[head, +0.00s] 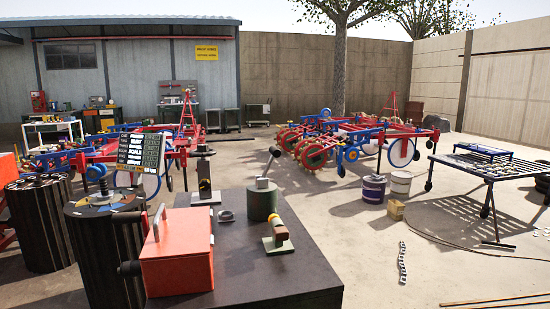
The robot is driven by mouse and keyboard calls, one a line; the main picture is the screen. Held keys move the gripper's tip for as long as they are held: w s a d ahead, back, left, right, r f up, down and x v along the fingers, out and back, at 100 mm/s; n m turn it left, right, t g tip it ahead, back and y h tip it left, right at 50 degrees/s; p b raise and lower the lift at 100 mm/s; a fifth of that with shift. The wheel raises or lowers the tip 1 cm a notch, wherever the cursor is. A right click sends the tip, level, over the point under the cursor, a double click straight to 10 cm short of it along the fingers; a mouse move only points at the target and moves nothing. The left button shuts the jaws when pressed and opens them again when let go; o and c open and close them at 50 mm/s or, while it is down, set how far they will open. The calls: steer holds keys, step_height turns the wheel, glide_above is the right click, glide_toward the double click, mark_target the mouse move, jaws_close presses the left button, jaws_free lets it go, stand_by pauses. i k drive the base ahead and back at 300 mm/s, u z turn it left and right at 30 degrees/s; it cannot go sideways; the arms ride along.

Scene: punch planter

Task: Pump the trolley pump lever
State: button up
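A dark trolley top (290,275) stands in the near middle of the head view. On it is a dark green cylinder (262,205) with a grey cap. A thin lever (270,163) rises from the cap, tilted up to the right, and ends in a dark knob. It looks like the pump lever, and nothing touches it. My gripper is not in view.
Dark ribbed drums (95,255) stand left. Buckets (373,189) and a slatted table (490,172) stand right.

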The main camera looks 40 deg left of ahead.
mark_target(276, 153)
steer(key=z, duration=0.85)
steer(key=k, duration=0.15)
steer(key=u, duration=3.4)
steer(key=i, duration=1)
steer(key=u, duration=0.25)
